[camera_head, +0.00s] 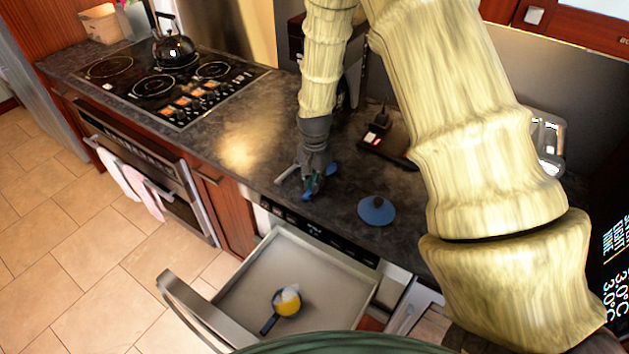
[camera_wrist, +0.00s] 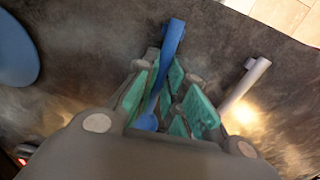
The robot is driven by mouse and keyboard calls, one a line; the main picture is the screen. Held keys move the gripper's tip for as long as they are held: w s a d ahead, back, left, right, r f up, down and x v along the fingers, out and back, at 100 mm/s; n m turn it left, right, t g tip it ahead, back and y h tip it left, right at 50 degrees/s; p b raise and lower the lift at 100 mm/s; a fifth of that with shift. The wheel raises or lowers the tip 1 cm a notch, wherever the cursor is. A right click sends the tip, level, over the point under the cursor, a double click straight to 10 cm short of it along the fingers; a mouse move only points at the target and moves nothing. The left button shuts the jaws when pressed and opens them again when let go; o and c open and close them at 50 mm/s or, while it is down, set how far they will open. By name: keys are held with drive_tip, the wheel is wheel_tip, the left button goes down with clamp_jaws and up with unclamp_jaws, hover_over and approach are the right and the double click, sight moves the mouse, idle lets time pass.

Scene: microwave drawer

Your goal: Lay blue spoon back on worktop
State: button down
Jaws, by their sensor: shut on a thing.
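The blue spoon (camera_wrist: 173,38) is between the teal pads of my gripper (camera_wrist: 166,92) in the wrist view. One end sticks out past the fingertips, and the rounded end lies back between the fingers. In the head view my gripper (camera_head: 311,184) points down over the front part of the dark worktop (camera_head: 240,147), with a bit of the blue spoon (camera_head: 331,170) showing beside it. The gripper is shut on the spoon, low over the worktop. I cannot tell whether the spoon touches the surface.
A pale grey utensil (camera_head: 287,175) lies just left of my gripper. A round blue lid (camera_head: 376,210) lies to the right. Below the worktop edge a drawer (camera_head: 250,285) stands open with a small dark-handled pan (camera_head: 287,302) inside. A hob with a black kettle (camera_head: 174,50) is at left.

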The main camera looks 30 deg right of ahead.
drive_tip(key=shift+f, duration=0.1)
drive_tip(key=c, duration=1.4)
unclamp_jaws()
wheel_tip(320, 180, up, 12)
drive_tip(key=shift+r, duration=0.1)
